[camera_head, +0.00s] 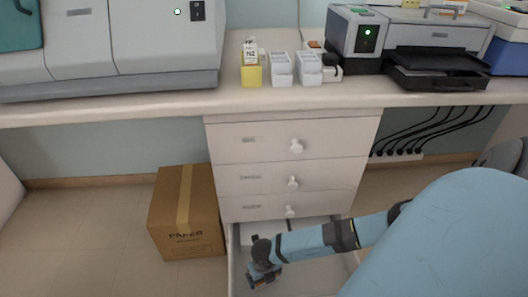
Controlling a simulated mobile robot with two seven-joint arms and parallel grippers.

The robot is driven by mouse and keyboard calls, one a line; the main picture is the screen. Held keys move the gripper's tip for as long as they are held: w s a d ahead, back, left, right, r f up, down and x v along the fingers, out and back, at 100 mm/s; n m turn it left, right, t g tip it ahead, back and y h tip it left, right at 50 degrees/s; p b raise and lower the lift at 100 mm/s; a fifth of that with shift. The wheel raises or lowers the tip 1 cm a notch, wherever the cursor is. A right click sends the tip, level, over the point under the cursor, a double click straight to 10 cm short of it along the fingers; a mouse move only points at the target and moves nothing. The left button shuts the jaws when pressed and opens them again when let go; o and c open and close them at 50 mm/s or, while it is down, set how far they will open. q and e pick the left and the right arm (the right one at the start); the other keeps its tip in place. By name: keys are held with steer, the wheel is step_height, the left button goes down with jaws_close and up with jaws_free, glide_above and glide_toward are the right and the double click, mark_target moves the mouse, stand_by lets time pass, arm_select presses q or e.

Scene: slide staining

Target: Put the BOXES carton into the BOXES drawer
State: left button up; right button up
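A chest of drawers stands under the counter. Its bottom drawer (233,270) is pulled open; the three above are shut, and their small labels are too blurred to read. A pale, flat-topped thing (258,231) shows at the back of the open drawer; I cannot tell whether it is the BOXES carton. My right gripper (262,282) is over or inside the open drawer, near its left side. Its fingers are small and dark here, and I cannot tell whether they are open or hold anything. My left gripper is not in view.
A brown carton marked PAPER (172,215) stands on the floor left of the drawers. The counter (130,108) holds a yellow N2 box (251,75), white containers (281,70), a printer (437,65) and a large grey machine (140,50). Black cables (430,125) hang at right.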

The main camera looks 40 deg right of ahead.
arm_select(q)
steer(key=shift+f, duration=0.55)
arm_select(e)
steer(key=shift+f, duration=0.85)
steer(key=shift+f, duration=0.2)
steer(key=o, duration=0.6)
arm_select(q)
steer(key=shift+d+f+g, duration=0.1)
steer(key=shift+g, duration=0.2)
arm_select(e)
steer(key=shift+o, duration=0.2)
steer(key=shift+r, duration=0.2)
